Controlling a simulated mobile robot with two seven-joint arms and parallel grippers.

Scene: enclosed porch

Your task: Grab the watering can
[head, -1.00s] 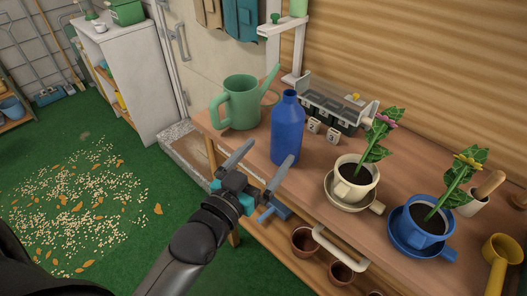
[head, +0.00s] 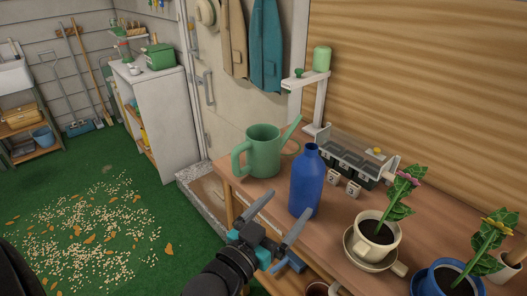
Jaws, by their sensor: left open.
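The green watering can (head: 263,153) stands upright at the far left end of the wooden table, its handle to the left and its spout pointing up to the right. My left gripper (head: 277,213) is open and empty at the table's front edge, nearer to me than the can and apart from it. A blue bottle (head: 307,184) stands on the table just right of the can, close beyond the gripper's right finger. My right gripper is not in view.
Potted flowers in a cream cup (head: 374,240) and a blue cup (head: 447,279) stand at the right on the table (head: 335,225). A black tray with a clear cover (head: 350,155) sits behind the bottle. A white cabinet (head: 165,110) stands left; spilled bits lie on the green floor.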

